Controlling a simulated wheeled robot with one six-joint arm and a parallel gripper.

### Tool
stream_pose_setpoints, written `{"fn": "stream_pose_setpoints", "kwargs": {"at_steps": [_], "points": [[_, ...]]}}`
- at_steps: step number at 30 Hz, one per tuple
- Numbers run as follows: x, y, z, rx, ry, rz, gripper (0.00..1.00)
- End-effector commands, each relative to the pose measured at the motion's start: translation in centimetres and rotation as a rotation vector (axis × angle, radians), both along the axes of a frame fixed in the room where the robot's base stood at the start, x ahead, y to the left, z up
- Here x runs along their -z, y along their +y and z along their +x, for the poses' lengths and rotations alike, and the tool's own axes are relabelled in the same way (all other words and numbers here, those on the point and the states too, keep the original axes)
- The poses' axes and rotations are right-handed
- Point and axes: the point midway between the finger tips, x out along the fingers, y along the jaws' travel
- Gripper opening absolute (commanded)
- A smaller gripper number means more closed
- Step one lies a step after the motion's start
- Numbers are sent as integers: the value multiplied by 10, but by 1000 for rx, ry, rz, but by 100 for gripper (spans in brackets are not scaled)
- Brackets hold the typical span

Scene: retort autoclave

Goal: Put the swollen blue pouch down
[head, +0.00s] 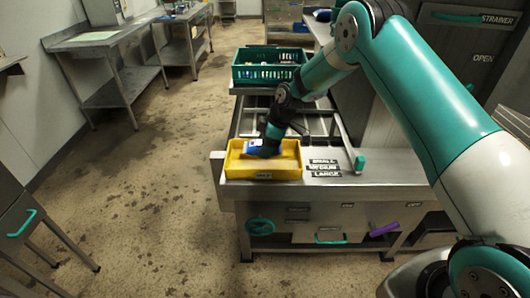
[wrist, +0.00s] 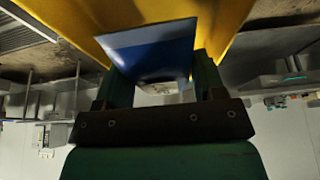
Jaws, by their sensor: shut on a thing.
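The blue pouch (wrist: 150,50) is between the two fingers of my gripper (wrist: 160,80) in the wrist view. Its face looks smooth; I cannot tell from here how swollen it is. In the head view the pouch (head: 252,146) shows at the tip of my gripper (head: 262,150), inside the outline of a yellow tray (head: 262,174). The tray's yellow wall (wrist: 235,20) also fills the top of the wrist view. My gripper is shut on the pouch. I cannot tell whether the pouch touches the tray floor.
The yellow tray sits on a steel bench (head: 335,190) beside labels for small, medium and large (head: 323,168). A green crate (head: 268,68) with several items stands behind. A teal-handled lever (head: 359,162) is to the right. Open floor (head: 130,190) lies left.

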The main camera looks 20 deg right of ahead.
Motion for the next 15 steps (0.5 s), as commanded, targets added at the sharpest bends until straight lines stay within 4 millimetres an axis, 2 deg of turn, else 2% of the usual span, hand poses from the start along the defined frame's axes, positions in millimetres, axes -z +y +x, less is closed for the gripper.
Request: {"fn": "stream_pose_setpoints", "kwargs": {"at_steps": [10,15], "points": [[40,1,-1,-2,2,1,38],[45,1,0,-2,-2,0,38]]}}
